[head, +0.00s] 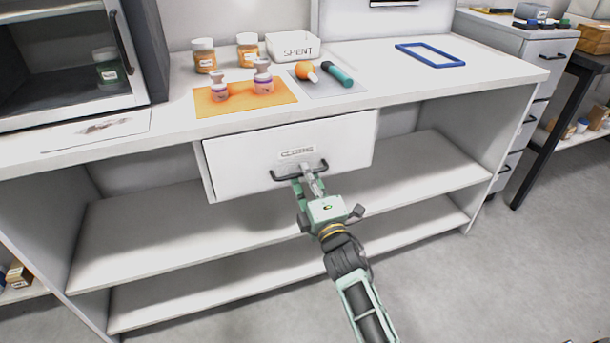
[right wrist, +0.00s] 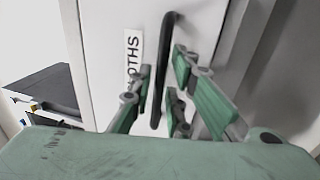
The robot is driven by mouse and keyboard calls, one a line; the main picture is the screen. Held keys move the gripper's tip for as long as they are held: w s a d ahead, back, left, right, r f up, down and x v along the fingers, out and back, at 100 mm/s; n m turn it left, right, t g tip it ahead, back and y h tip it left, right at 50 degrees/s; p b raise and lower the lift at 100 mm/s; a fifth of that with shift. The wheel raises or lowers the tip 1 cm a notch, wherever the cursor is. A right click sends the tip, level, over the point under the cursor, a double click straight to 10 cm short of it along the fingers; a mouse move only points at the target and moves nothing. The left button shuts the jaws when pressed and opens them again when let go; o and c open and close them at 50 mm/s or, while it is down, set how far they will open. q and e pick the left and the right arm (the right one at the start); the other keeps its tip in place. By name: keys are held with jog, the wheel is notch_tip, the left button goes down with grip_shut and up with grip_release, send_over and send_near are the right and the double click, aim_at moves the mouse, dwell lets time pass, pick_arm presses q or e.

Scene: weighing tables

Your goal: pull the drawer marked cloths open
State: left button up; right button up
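The drawer marked cloths (head: 240,165) is a white front under the worktop, with a label (head: 297,153) and a dark bar handle (head: 280,177). It looks shut or nearly so; I cannot tell if there is a small gap. My right gripper (head: 308,180) is at the middle of the handle. In the right wrist view the dark handle (right wrist: 168,50) runs between the fingers of the gripper (right wrist: 160,90), with small gaps beside it, so they look open around it. The label (right wrist: 133,55) shows partly behind one finger. My left gripper is not in view.
On the worktop (head: 400,90) stand an orange mat (head: 205,105) with two small bottles, two jars, a white SPENT tray (head: 293,47), a tool mat and a blue frame (head: 430,54). The shelves below (head: 180,235) are bare.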

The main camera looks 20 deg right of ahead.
jog(key=shift+w+r, duration=0.1)
jog(key=shift+w, duration=0.4)
jog(key=shift+c, duration=0.3)
grip_shut()
